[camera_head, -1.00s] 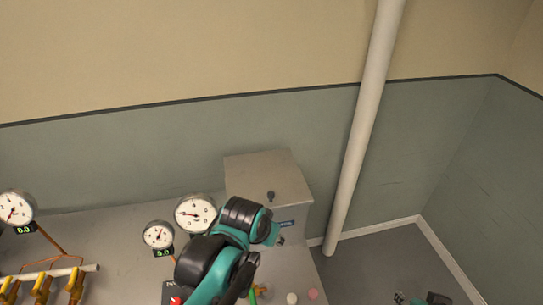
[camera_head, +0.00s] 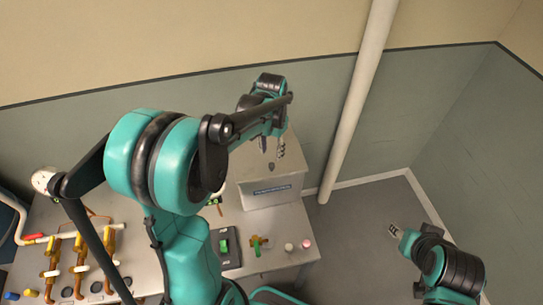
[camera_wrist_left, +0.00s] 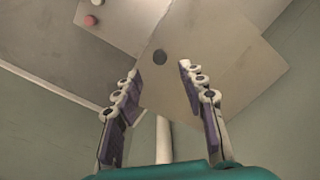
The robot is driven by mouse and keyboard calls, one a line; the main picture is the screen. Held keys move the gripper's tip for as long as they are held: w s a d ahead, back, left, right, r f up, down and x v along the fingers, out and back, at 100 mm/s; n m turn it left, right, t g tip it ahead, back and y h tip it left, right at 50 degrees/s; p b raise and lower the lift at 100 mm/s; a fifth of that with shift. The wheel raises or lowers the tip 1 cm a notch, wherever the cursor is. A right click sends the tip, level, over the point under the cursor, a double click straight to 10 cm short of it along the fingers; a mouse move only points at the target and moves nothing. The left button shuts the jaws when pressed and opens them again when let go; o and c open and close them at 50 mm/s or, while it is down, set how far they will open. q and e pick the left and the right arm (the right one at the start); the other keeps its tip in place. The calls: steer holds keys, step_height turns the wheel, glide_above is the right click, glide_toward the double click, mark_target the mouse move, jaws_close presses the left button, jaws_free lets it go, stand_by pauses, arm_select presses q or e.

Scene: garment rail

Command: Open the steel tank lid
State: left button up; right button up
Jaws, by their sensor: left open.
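The steel tank (camera_head: 270,192) is a grey box with a blue label on its front, at the back right of the bench. Its flat lid (camera_head: 291,158) lies closed, with a dark knob (camera_head: 271,167) near the front edge. My left gripper (camera_head: 272,148) is open and empty above the lid, pointing down, apart from the knob. In the left wrist view, the knob (camera_wrist_left: 160,57) shows between and just beyond the open fingers (camera_wrist_left: 159,72), against the lid (camera_wrist_left: 220,62). My right gripper (camera_head: 393,230) is at the right, away from the tank; its finger opening is unclear.
Yellow-fitted pipes (camera_head: 80,255) stand at left. A white vertical pipe (camera_head: 352,110) rises right of the tank.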

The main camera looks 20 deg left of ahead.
mark_target(272, 164)
arm_select(q)
step_height(272, 164, down, 7)
stand_by(0.3)
jaws_close()
